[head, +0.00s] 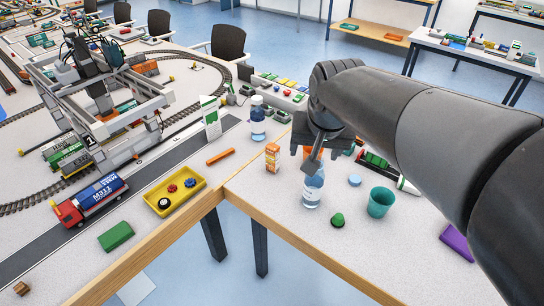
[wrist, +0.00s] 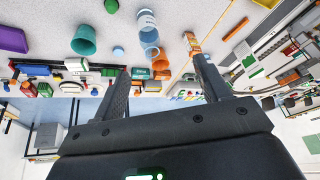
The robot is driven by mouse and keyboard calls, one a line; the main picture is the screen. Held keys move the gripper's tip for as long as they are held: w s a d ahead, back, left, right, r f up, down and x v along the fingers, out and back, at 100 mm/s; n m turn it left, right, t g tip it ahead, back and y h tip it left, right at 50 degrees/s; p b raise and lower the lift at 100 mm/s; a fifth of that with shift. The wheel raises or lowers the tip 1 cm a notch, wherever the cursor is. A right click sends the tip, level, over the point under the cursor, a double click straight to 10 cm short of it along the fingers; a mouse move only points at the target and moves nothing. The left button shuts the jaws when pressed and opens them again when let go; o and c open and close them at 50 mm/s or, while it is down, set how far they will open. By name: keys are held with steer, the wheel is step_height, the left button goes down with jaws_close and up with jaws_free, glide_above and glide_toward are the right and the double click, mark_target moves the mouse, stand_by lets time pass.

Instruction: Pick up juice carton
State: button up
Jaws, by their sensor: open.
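The juice carton (head: 272,157) is a small orange box with a pale top, standing upright on the table left of my gripper in the head view. In the wrist view the carton (wrist: 189,42) shows just beyond the tip of the right-hand finger. My gripper (head: 328,150) is open above the table, with nothing between its fingers. Its two spread fingers also show in the wrist view (wrist: 160,68). The carton is outside the gap between them; whether a finger touches it I cannot tell.
A clear water bottle (head: 312,192) stands close to my gripper, partly hidden by a finger. A green cone-like piece (head: 338,220), a teal cup (head: 380,202) and a blue disc (head: 355,181) are nearby. Another bottle (head: 258,122) stands behind the carton. An orange bar (head: 220,156) and yellow tray (head: 174,192) lie left.

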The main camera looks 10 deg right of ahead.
steer(key=w+f+m, duration=0.2)
steer(key=w, duration=0.7)
steer(key=m+g+h, duration=0.2)
steer(key=m, duration=0.2)
glide_above(273, 147)
steer(key=s+a, duration=0.1)
steer(key=s, duration=0.1)
step_height(273, 147, down, 18)
steer(key=r, duration=0.1)
steer(key=x, duration=0.5)
steer(key=shift+a, duration=0.15)
steer(key=x, duration=0.6)
steer(key=shift+w+a, duration=0.1)
steer(key=shift+a, duration=0.15)
steer(key=shift+r, duration=0.1)
steer(key=c, duration=1.2)
